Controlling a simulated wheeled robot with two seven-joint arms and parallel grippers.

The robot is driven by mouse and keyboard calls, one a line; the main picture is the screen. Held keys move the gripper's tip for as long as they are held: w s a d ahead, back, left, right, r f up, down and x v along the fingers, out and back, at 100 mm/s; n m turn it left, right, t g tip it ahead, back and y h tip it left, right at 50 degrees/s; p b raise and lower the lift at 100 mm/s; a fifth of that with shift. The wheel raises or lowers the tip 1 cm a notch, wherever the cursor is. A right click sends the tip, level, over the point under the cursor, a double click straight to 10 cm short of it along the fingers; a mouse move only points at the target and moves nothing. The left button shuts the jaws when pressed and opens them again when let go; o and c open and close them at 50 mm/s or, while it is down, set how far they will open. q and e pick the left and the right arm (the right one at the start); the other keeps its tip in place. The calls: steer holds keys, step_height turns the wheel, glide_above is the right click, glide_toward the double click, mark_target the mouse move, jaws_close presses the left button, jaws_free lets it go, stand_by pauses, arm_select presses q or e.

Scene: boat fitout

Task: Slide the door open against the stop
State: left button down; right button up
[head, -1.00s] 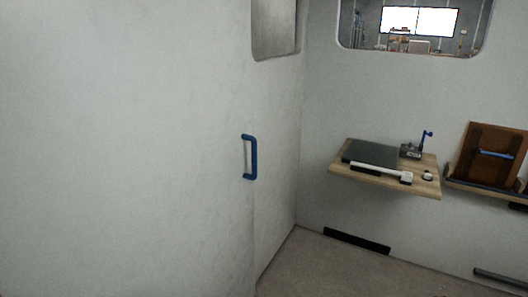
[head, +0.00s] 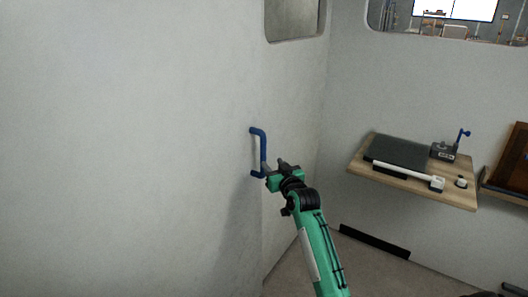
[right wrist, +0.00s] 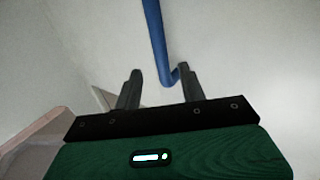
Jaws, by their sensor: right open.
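The door is the large pale panel (head: 130,150) filling the left of the head view, with a blue upright bar handle (head: 262,145) near its right edge. My right gripper (head: 272,167) is at the lower part of the handle. In the right wrist view the handle (right wrist: 153,30) runs down from the top, and its lower bend lies between the two dark, open fingers (right wrist: 157,80), close to the right one. I cannot tell whether a finger touches it. The stop is not visible to me. My left gripper is not in view.
A wooden shelf (head: 448,193) with a dark flat plate (head: 400,152), a white bar and a small device with a blue lever (head: 445,150) juts from the wall at right. A window (head: 292,18) is above the handle.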

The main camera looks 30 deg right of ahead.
mark_target(265, 154)
steer(key=w, duration=0.2)
steer(key=w+d, duration=0.1)
steer(key=w, duration=0.2)
steer(key=w+p, duration=0.1)
steer(key=w, duration=0.2)
steer(key=shift+w+d, duration=0.1)
steer(key=shift+d, duration=0.25)
steer(key=shift+w+d+f, duration=0.1)
steer(key=shift+w, duration=0.6)
steer(key=c, duration=0.5)
jaws_close()
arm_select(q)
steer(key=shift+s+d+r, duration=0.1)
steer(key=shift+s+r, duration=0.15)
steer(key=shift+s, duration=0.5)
